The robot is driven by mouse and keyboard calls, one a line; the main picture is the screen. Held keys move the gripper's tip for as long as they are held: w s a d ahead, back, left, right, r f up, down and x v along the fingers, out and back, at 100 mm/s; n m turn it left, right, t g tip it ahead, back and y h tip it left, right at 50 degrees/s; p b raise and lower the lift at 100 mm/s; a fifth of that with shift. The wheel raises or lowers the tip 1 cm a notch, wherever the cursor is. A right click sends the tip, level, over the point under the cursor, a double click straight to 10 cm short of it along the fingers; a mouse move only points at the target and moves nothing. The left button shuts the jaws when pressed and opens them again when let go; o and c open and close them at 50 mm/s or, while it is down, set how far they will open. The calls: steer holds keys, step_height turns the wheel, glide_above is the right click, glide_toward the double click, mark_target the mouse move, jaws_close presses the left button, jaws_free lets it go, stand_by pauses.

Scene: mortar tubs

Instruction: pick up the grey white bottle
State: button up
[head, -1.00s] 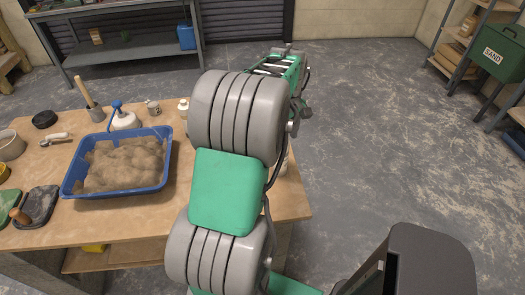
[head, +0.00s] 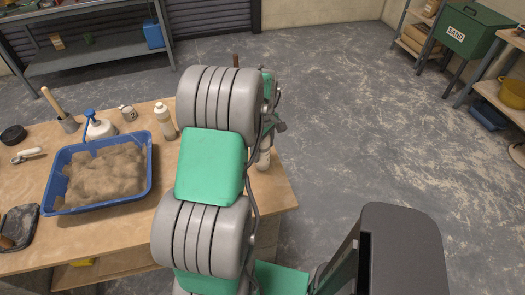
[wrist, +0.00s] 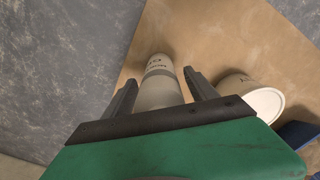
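A pale bottle (wrist: 160,82) with dark print and a grey band lies between the two fingers of my gripper (wrist: 160,92) in the wrist view. The fingers are apart, one on each side of it, with a gap showing on the right. The gripper is open. Its lower part is hidden by the gripper body. In the head view, part of a whitish bottle (head: 263,158) shows beside my arm at the table's right edge; it may be the same one.
Another whitish bottle (head: 165,121) stands left of my arm. A pale container (wrist: 252,100) is right of the fingers in the wrist view. A blue sand tub (head: 148,176), a white flask (head: 100,128) and a mug (head: 128,113) are on the table (head: 128,228).

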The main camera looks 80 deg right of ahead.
jaws_close()
stand_by(0.5)
steer(key=shift+r, duration=0.1)
